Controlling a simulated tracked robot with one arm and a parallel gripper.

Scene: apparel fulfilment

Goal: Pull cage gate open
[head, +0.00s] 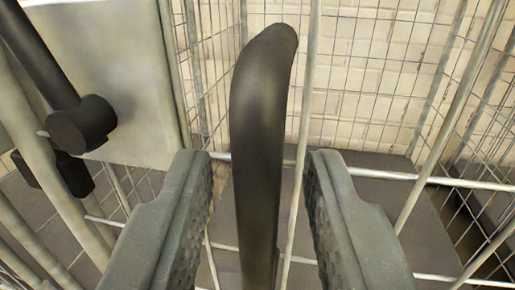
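The cage gate (304,140) is a frame of pale metal bars with wire mesh, seen close up in the head view. A dark curved handle (258,130) stands upright in front of it at the centre. My gripper (258,178) is open, with one grey finger on each side of the handle. A gap shows between the handle and each finger, so the fingers do not touch it. The lower end of the handle is cut off by the picture's bottom edge.
A pale metal plate (120,75) is at the upper left, with a black latch-like fitting (82,124) on a dark bar. Behind the bars are wire mesh, a light brick wall (375,60) and a grey floor panel (360,190).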

